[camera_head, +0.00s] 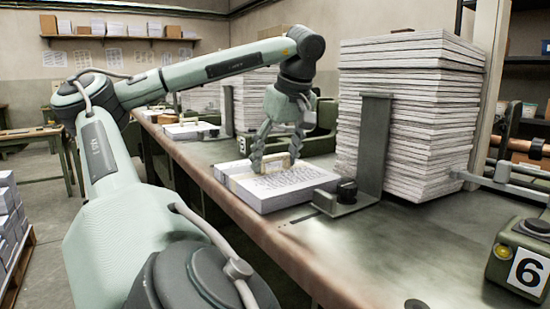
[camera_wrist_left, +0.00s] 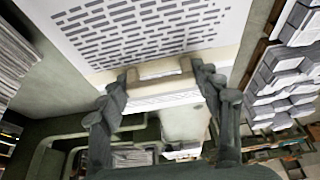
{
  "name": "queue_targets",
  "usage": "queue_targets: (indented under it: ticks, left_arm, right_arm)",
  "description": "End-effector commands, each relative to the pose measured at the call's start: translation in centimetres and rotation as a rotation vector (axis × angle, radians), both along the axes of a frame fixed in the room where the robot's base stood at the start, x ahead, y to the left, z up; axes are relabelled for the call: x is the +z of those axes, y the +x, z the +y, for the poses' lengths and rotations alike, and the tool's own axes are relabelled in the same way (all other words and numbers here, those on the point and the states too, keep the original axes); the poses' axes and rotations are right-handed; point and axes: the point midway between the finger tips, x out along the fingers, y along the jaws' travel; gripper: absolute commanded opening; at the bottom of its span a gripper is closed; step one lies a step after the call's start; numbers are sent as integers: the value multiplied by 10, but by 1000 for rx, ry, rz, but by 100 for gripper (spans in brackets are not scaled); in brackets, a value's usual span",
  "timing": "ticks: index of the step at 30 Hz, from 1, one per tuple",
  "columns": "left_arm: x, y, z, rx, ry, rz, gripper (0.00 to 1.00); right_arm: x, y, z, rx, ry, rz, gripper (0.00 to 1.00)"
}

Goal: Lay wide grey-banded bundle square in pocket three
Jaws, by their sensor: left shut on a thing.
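My left gripper (camera_head: 275,163) points down at the far end of a white printed bundle (camera_head: 283,187) near the bench's front edge. Its fingers (camera_wrist_left: 165,78) are shut on a tan, block-like part (camera_wrist_left: 158,68) at the bundle's edge. The bundle's printed top (camera_wrist_left: 145,28) fills the upper part of the left wrist view. A pale band crosses its far end; I cannot tell that it is grey. The bundle looks nearly flat, and I cannot tell whether it touches the bench. A plate marked 3 (camera_head: 242,146) stands just behind it. My right gripper is out of view.
A tall paper stack (camera_head: 410,115) stands right of the bundle, behind an upright metal plate (camera_head: 374,145) with a black knob (camera_head: 347,191). A unit marked 6 (camera_head: 527,272) sits at the right. The bench top (camera_head: 400,245) is clear in front.

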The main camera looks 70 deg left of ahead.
Motion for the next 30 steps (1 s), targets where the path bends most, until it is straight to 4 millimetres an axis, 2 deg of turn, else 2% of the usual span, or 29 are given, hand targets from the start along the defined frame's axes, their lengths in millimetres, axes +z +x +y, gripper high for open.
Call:
queue_targets:
  ticks: [5,6,10,22,30]
  left_arm:
    - [-2,0,0,1,1,-1,6]
    - [-2,0,0,0,0,1,69]
    - [-1,0,0,0,0,1,85]
    - [4,0,0,0,0,0,85]
    - [46,5,-17,1,1,2,85]
  right_arm:
    - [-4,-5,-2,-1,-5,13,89]
    - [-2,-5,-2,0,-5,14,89]
    - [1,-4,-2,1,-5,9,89]
    - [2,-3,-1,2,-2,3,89]
    - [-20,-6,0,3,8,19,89]
